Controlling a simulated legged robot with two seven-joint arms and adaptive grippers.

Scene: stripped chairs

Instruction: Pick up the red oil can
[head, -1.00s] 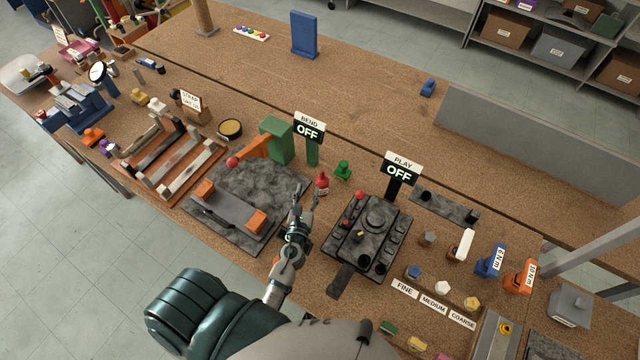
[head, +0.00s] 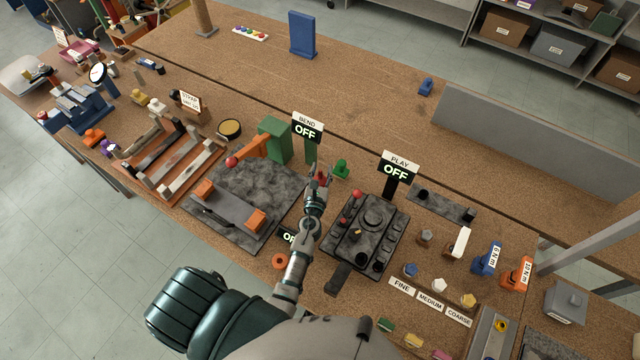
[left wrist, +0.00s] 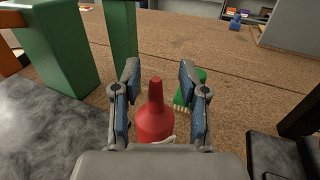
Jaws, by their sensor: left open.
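The red oil can (left wrist: 155,118) stands upright on the brown workbench, its cone-shaped spout pointing up. In the left wrist view it sits between the two fingers of my left gripper (left wrist: 158,88), which is open with a finger on each side. Gaps show between the fingers and the spout; the can's lower part is hidden by the gripper's body. In the head view my left gripper (head: 319,175) reaches over the can (head: 322,178) and covers most of it. My right gripper does not show.
A green post and block (head: 275,140) stand behind left of the can. A small green item (head: 341,168) is just behind it. A grey bending plate (head: 262,185) lies left.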

